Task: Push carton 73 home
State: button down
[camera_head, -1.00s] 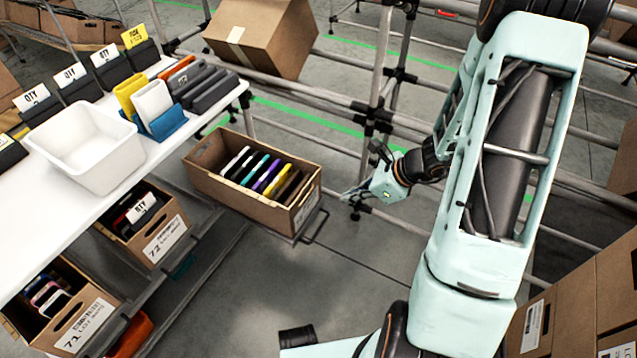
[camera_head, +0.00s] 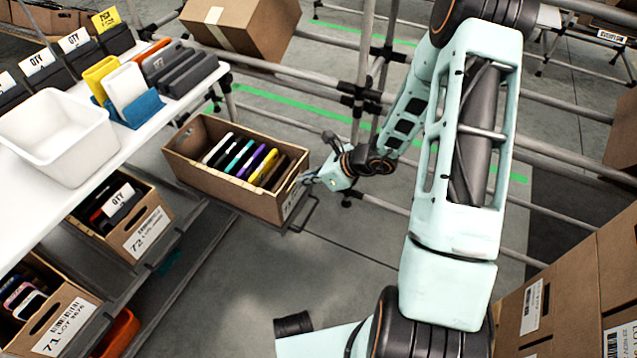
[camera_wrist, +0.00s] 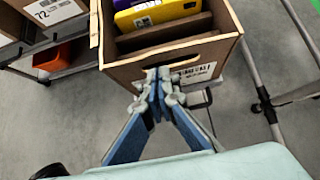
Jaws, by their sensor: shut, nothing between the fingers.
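An open brown carton (camera_head: 236,189) holds a row of coloured flat items and juts out from the rack beyond the white table. In the head view its right end face has a white label, partly hidden by my gripper. My gripper (camera_head: 308,178) is at that end face. In the wrist view the shut fingertips (camera_wrist: 158,76) overlap the carton's front wall (camera_wrist: 125,72), beside its label; they look close to it or touching. The label is partly covered, so I cannot read its number. Nothing is between the fingers.
Carton 72 (camera_head: 152,232) and carton 71 (camera_head: 65,318) stand in the rack below the white table (camera_head: 165,118). A wire handle (camera_head: 306,216) sticks out under the jutting carton. Rack posts (camera_head: 362,80) stand behind my arm.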

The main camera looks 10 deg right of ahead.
jog(key=shift+w+a, duration=0.5)
jog(key=shift+a, duration=0.1)
